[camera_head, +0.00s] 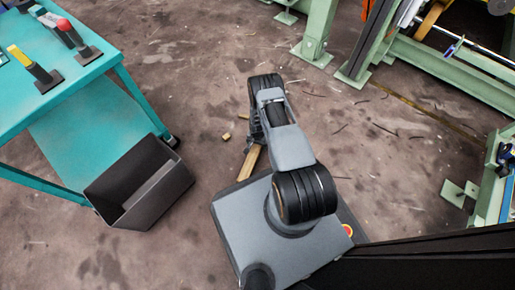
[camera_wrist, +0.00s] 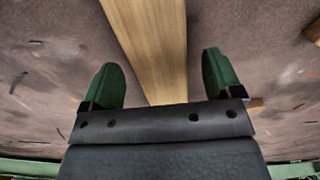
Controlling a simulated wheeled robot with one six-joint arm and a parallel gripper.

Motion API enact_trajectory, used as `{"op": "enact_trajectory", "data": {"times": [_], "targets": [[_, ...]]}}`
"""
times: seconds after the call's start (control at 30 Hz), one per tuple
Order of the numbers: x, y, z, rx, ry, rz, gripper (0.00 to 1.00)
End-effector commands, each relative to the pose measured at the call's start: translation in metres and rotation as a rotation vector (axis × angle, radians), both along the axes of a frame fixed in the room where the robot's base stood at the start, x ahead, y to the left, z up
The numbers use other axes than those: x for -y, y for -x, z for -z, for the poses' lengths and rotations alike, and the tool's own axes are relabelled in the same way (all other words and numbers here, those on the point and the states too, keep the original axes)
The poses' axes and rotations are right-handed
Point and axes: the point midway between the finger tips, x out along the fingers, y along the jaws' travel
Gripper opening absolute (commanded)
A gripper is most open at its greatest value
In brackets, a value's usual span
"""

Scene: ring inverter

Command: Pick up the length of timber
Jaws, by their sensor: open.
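The length of timber (camera_head: 249,163) lies on the floor just in front of my base in the head view, partly hidden by my arm. In the wrist view the timber (camera_wrist: 152,45) is a light brown plank running from the top edge down to my gripper. My gripper (camera_wrist: 163,82) is open, with one green finger on each side of the timber. No contact between the fingers and the timber shows. The lower end of the timber is hidden behind the gripper body. In the head view the gripper is mostly hidden by my arm.
A small wood block (camera_head: 227,136) lies left of the timber. A dark open bin (camera_head: 150,200) stands by the teal table (camera_head: 95,75) at left, which holds tools. Green metal framework (camera_head: 318,35) stands at the back and right. The floor between is mostly clear, with scattered debris.

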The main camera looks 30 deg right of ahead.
Motion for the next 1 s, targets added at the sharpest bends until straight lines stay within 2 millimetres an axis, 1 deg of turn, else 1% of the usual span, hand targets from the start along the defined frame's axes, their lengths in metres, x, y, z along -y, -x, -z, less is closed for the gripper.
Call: {"op": "enact_trajectory", "data": {"times": [0.03,0.1,0.33,1.0], "targets": [[-0.0005,0.0010,0.0114,-0.002,-0.001,0.000,0.85],[-0.0003,0.0003,0.0151,-0.001,-0.001,0.000,0.85],[-0.0004,0.0001,0.0138,0.000,0.000,0.000,0.85],[-0.0004,0.0003,0.0138,0.000,0.000,0.000,0.21]]}}
